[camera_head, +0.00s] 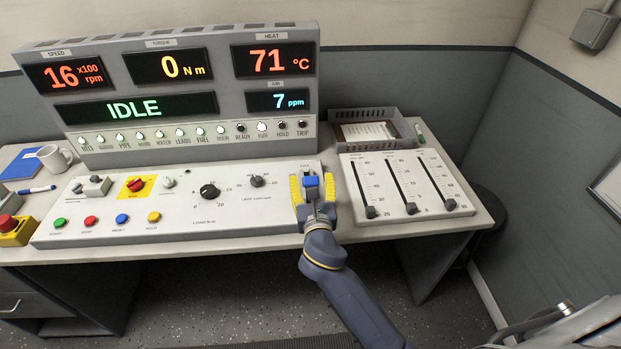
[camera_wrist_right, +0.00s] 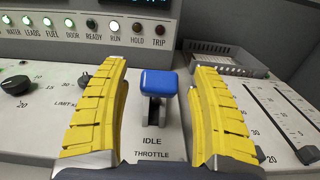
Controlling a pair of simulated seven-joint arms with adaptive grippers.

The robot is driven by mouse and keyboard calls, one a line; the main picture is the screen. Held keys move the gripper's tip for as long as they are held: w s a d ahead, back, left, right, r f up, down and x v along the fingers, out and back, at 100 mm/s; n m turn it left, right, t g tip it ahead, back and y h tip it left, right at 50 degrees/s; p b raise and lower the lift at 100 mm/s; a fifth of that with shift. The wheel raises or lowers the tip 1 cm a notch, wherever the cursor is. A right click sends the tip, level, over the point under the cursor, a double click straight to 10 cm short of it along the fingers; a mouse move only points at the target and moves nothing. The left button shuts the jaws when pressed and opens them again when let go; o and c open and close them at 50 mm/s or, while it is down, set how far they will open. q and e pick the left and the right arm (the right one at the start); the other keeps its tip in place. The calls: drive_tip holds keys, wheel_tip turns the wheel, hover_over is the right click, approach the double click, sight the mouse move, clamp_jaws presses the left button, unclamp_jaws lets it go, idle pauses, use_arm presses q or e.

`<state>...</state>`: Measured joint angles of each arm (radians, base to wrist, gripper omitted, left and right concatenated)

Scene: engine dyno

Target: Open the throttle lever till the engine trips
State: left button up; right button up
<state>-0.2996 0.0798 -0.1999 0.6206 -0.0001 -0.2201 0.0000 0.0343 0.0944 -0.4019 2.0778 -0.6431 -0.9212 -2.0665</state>
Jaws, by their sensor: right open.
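The throttle lever has a blue handle (camera_head: 311,184) and sits at the right end of the white control panel. In the right wrist view the blue lever handle (camera_wrist_right: 158,82) stands above the labels IDLE and THROTTLE. My right gripper (camera_head: 311,188) is open, with its yellow fingers on either side of the handle. In the wrist view the right gripper (camera_wrist_right: 160,105) shows a gap between each finger and the handle. The engine display (camera_head: 180,85) reads IDLE, speed 16 x100 rpm, torque 0 Nm and heat 71 °C. The TRIP lamp (camera_head: 303,125) looks dark. My left gripper is not in view.
A slider panel (camera_head: 436,172) with three black sliders stands right of the lever. A grey tray (camera_head: 333,137) sits behind it. Load knobs (camera_head: 209,190) and coloured buttons lie to the left. A mug (camera_head: 53,159) and red stop button (camera_head: 9,224) are at far left.

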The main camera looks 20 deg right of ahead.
drive_tip(key=shift+w+d, duration=0.15)
drive_tip(key=shift+w, duration=0.65)
clamp_jaws()
